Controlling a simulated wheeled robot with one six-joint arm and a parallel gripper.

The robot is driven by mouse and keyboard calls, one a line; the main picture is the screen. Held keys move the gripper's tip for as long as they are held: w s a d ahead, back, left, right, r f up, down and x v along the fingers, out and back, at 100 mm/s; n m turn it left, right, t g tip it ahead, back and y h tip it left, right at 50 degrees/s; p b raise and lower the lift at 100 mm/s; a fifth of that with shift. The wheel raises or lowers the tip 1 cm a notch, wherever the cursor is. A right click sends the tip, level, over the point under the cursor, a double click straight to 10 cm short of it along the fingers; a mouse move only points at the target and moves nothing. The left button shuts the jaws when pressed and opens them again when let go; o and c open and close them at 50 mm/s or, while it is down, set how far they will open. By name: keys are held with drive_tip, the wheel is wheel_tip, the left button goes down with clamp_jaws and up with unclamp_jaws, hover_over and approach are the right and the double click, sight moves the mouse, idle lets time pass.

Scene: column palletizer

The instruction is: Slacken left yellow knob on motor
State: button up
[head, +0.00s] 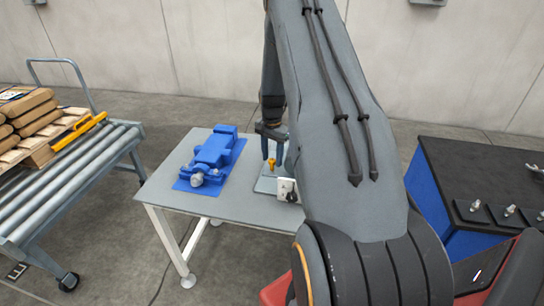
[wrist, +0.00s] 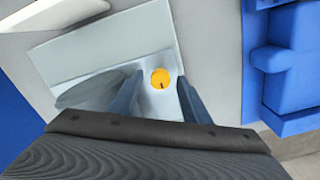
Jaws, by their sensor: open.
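One yellow knob (head: 273,163) shows on a light grey plate (head: 265,185) on the table. In the wrist view the knob (wrist: 161,78) is round with a small dark mark, seen from above. My gripper (head: 272,156) points down over it. Its two fingers are apart, one on each side of the knob in the wrist view; I cannot tell whether they touch it. A rounded grey part (wrist: 90,91) lies left of the knob there. A second yellow knob does not show, and my arm hides the table's right part.
A blue machine-shaped block (head: 212,152) lies on a blue base on the grey table (head: 165,188). A white box with a dark dial (head: 287,190) sits by the plate. A roller cart (head: 85,165) stands left; a black-topped blue cabinet (head: 480,170) stands right.

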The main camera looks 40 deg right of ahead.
drive_tip(key=c, duration=0.9)
drive_tip(key=shift+a, duration=0.15)
drive_tip(key=shift+c, duration=0.7)
